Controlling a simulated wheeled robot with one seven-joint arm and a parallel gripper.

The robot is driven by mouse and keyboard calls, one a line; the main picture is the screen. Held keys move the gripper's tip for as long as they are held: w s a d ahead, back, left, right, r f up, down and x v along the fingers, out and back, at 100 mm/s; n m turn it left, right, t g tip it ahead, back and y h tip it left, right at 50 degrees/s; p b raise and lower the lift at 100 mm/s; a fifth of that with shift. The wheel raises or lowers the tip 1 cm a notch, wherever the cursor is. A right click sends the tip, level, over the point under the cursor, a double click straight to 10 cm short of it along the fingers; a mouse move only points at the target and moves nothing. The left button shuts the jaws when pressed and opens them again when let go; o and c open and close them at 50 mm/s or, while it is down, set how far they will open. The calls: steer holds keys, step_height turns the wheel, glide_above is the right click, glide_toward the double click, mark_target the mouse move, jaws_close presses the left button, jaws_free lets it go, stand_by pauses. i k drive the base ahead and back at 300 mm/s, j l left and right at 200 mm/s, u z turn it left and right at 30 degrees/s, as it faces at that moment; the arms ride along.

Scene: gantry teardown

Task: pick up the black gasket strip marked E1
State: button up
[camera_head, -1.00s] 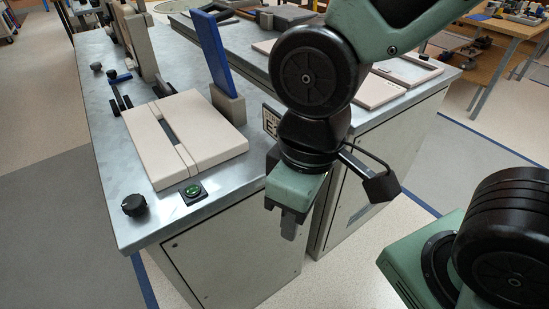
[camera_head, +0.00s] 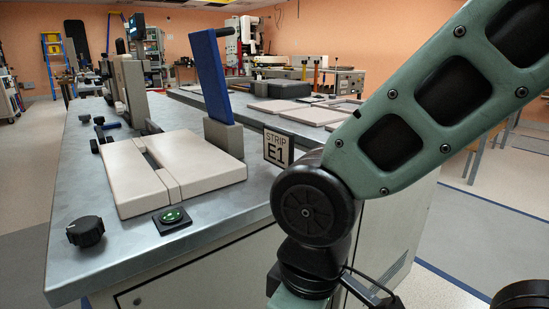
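I cannot make out a black gasket strip marked E1 in this view. A pale flat block in two parts (camera_head: 196,160), with a slot between them, lies on the bench left of the sign.
A blue upright panel (camera_head: 213,75) in a grey block stands behind the pale block. A black knob (camera_head: 86,231) and a green button (camera_head: 172,215) sit at the bench's near edge. Flat pale trays (camera_head: 303,115) lie on the bench behind. Open floor lies at right.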

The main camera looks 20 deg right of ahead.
mark_target(101, 136)
steer(key=j, duration=0.35)
steer(key=k+j+z, duration=0.1)
steer(key=j, duration=0.3)
steer(key=k+j, duration=0.15)
steer(key=j, duration=0.2)
steer(key=i+j+z, duration=0.1)
steer(key=j, duration=0.25)
steer(key=i+j+z, duration=0.1)
steer(key=j, duration=0.3)
steer(key=j+z, duration=0.1)
steer(key=j, duration=0.25)
steer(key=i+j+z, duration=0.1)
steer(key=i+j, duration=0.3)
steer(key=j, duration=0.4)
steer(key=i+j+u, duration=0.1)
steer(key=j, duration=0.4)
steer(key=i+j+u, duration=0.1)
steer(key=j, duration=0.45)
steer(key=i+j, duration=0.3)
